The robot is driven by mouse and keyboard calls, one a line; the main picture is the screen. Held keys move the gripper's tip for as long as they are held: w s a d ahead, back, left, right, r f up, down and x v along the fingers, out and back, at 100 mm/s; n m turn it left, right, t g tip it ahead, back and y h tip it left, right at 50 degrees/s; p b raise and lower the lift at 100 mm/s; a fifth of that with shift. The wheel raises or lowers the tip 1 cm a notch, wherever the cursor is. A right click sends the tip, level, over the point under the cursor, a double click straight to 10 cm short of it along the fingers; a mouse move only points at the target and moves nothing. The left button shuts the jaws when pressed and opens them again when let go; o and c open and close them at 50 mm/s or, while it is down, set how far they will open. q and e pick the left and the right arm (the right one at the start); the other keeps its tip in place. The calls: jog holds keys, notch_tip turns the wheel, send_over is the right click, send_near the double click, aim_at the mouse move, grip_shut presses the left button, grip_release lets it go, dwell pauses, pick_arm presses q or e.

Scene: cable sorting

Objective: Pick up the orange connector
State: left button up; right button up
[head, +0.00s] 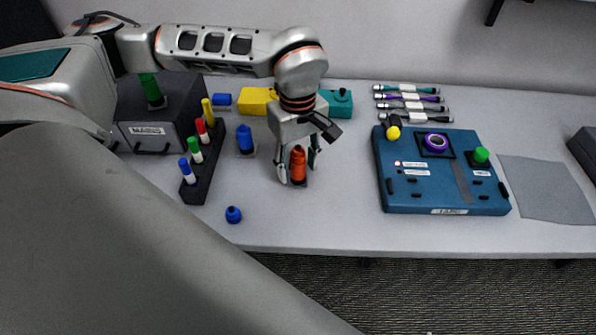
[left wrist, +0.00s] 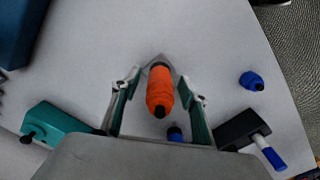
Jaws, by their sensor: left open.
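The orange connector (head: 298,165) stands upright on the table in the middle of the head view, on a small dark base. My left gripper (head: 299,176) points down over it from above, with a finger on either side. In the left wrist view the orange connector (left wrist: 160,90) lies between the two open fingers of my left gripper (left wrist: 162,86). Gaps show between the connector and both fingers, so they look apart from it. My right gripper is in neither view.
A blue connector (head: 245,139) and a blue cap (head: 233,215) are left of the gripper. A blue panel (head: 440,202) lies right. Yellow (head: 256,101) and teal (head: 338,103) blocks are behind.

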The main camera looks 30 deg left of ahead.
pick_arm(q)
jog(key=shift+f, duration=0.65)
grip_shut()
jog(key=shift+r, duration=0.1)
